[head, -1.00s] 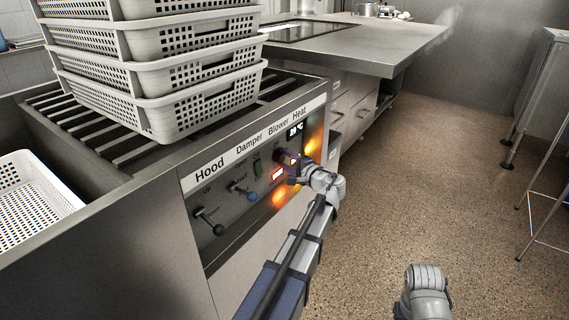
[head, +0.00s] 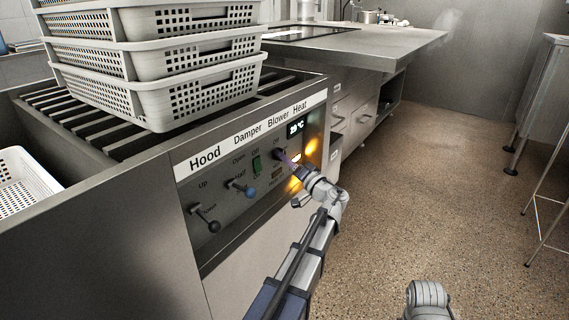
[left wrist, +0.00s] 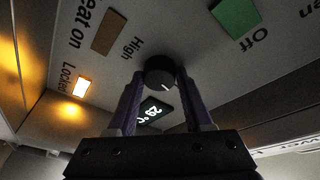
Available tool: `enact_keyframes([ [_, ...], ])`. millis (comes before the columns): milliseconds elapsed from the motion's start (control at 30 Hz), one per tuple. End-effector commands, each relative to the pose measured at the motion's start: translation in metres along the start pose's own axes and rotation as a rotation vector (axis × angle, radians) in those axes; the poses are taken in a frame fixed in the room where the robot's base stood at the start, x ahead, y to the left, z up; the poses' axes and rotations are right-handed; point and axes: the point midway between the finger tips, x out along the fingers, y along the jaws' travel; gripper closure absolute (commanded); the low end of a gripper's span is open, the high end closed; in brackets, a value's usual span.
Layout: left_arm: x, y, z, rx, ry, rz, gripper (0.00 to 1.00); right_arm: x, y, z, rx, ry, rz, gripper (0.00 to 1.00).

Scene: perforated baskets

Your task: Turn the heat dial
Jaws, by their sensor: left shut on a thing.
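The heat dial (left wrist: 160,72) is a round dark knob with a white pointer mark, on the grey control panel (head: 225,208). In the left wrist view the two purple fingers of my left gripper (left wrist: 160,80) are on either side of it, shut on it. In the head view my left gripper (head: 288,160) reaches the panel below the "Heat" label, and its fingers largely hide the dial. The temperature display (head: 296,128) is lit. An orange lamp by "Locked" (left wrist: 82,88) glows; the brown "Heat on" lamp (left wrist: 109,32) looks unlit.
Left of the dial are a green switch (head: 257,165), a blue-knobbed lever (head: 249,192) and a black-knobbed lever (head: 213,226). Stacked white perforated baskets (head: 205,100) stand above the panel. A steel counter (head: 385,50) is behind; the floor to the right is open.

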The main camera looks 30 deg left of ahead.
Motion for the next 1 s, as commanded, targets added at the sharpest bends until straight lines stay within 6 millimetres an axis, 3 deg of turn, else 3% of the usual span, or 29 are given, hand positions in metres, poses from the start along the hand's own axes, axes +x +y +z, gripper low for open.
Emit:
enact_keyframes([
  [400,0.0000,0.0023,0.0011,-0.185,0.010,-0.058,1.00,0.0121,-0.0012,-0.0008,0.000,0.001,0.000,0.50],
  [1000,0.0002,0.0016,0.0009,-0.219,0.012,-0.068,1.00,0.0131,-0.0013,-0.0009,0.000,0.001,0.000,0.50],
])
